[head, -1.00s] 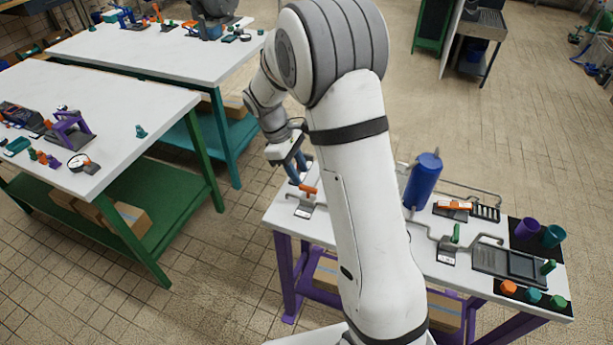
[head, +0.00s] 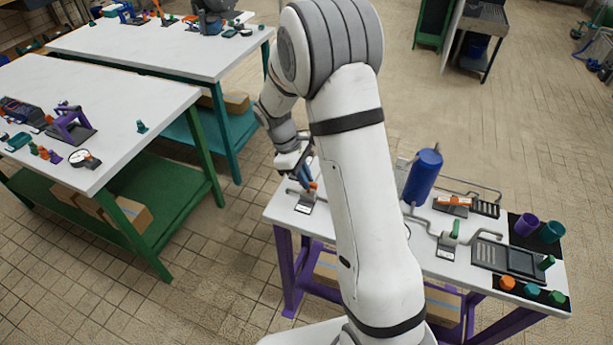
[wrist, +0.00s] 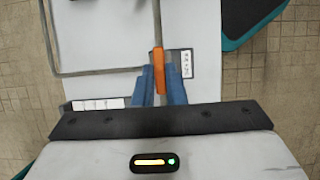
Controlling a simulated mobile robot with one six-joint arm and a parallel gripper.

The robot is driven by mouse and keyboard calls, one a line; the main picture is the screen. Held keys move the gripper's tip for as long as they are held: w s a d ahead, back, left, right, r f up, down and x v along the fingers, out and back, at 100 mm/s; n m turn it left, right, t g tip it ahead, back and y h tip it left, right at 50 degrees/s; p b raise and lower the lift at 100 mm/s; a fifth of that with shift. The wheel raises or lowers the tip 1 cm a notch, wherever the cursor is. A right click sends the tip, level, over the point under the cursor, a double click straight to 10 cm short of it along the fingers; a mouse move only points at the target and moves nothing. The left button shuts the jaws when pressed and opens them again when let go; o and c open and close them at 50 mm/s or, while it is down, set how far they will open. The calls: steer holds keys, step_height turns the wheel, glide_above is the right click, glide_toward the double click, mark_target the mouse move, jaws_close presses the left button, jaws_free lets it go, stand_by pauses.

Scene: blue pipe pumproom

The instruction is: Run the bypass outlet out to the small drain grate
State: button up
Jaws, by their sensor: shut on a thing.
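My gripper (head: 307,183) is at the left end of the white bench with purple legs. In the wrist view its blue fingers (wrist: 160,90) are shut on an orange lever handle (wrist: 159,66). The handle lies lengthwise in line with a thin grey pipe. In the head view, only a bit of the orange handle (head: 313,185) shows beside the fingers. A small dark slotted grate (head: 485,209) lies at the bench's far right. A pipe spout (head: 486,234) with a green handle (head: 455,229) ends above a larger dark tray (head: 490,256). I cannot tell which pipe end is the bypass outlet.
A blue tank (head: 422,178) stands upright mid-bench. Another orange-handled fitting (head: 452,201) sits left of the small grate. Purple (head: 526,224) and teal (head: 551,232) cups and coloured knobs occupy the right end. Tiled floor is clear between the benches.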

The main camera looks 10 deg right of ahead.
jaws_close()
steer(key=m, duration=0.2)
steer(key=m+g+y, duration=0.1)
steer(key=m, duration=0.1)
steer(key=shift+w+d, duration=0.15)
steer(key=shift+d, duration=0.05)
steer(key=m+y, duration=0.1)
steer(key=m, duration=0.1)
steer(key=m+y, duration=0.1)
steer(key=m, duration=0.2)
steer(key=shift+d+g, duration=0.2)
steer(key=shift+g, duration=0.2)
steer(key=m+y, duration=0.1)
steer(key=m, duration=0.1)
steer(key=m+y, duration=0.1)
steer(key=m, duration=0.2)
steer(key=shift+d, duration=0.2)
steer(key=shift+d+m+t+y, duration=0.1)
steer(key=shift+m+t+y, duration=0.5)
steer(key=shift+m, duration=1.4)
steer(key=o, duration=0.7)
jaws_free()
